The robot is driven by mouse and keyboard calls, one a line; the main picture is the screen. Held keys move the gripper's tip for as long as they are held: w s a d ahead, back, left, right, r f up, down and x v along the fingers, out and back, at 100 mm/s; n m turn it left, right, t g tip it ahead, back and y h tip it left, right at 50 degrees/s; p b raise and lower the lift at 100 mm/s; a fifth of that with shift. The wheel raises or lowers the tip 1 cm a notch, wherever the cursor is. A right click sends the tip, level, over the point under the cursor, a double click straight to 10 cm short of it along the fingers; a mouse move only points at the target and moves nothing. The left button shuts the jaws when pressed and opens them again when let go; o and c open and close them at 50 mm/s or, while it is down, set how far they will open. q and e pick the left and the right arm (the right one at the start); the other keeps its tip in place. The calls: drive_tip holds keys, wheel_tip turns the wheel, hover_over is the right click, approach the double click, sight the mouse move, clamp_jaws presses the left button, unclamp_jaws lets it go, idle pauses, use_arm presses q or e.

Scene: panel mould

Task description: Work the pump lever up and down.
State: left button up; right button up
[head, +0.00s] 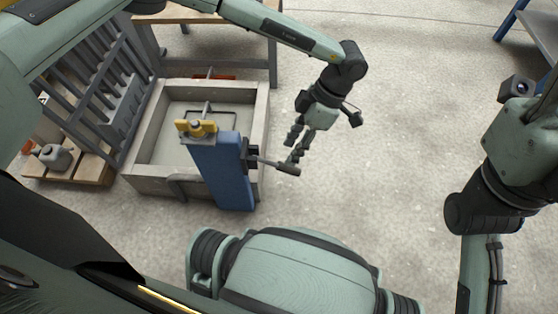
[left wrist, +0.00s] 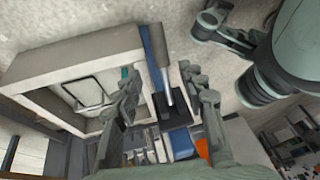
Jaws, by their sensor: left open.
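The pump is an upright blue column (head: 224,172) with a yellow cap (head: 196,128), at the front right corner of a concrete-like trough. Its lever (head: 284,168) sticks out to the right from a black bracket and ends in a dark handle. My left gripper (head: 294,148) hangs beside and just above the handle, fingers pointing down. In the left wrist view the open fingers (left wrist: 165,95) stand apart on either side of the lever's grey handle (left wrist: 160,47), with the blue column (left wrist: 148,55) behind it. I cannot tell whether a finger touches it. My right gripper is not visible.
The pale trough (head: 262,110) holds a dark wire frame. A grey slatted rack (head: 105,85) and a wooden pallet (head: 70,168) with a grey can (head: 55,157) are at left. A wooden table (head: 190,14) stands behind.

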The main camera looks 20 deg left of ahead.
sight(282, 165)
use_arm(q)
drive_tip(key=b+x, duration=0.1)
drive_tip(key=x, duration=0.6)
drive_tip(key=shift+s+d+f, duration=0.1)
drive_tip(key=shift+s+f, duration=0.1)
drive_tip(key=shift+c, duration=0.2)
clamp_jaws()
